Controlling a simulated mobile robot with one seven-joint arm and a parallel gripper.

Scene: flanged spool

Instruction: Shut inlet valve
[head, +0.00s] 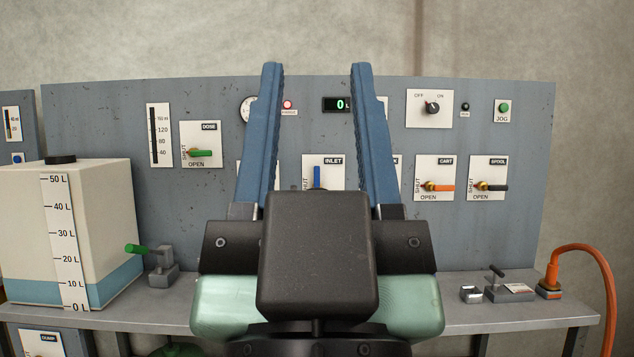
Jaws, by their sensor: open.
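The inlet valve has a blue lever (317,177) on a white plate labelled INLET (333,161) on the grey panel. The lever points straight up; its lower end and the plate's lower part are hidden behind my gripper's dark body. My gripper (315,68) is open and empty, its two blue fingers pointing up. In the head view the lever shows between the fingers, with the gripper in front of the panel. I cannot tell any contact with the lever.
The DOSE valve (201,153) is left; CART (437,187) and SPOOL (491,186) valves are right, their levers horizontal. Fingers partly cover other plates and a gauge. A white tank (100,220) and an orange hose (596,253) flank the bench (470,318). The display (336,104) reads 0.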

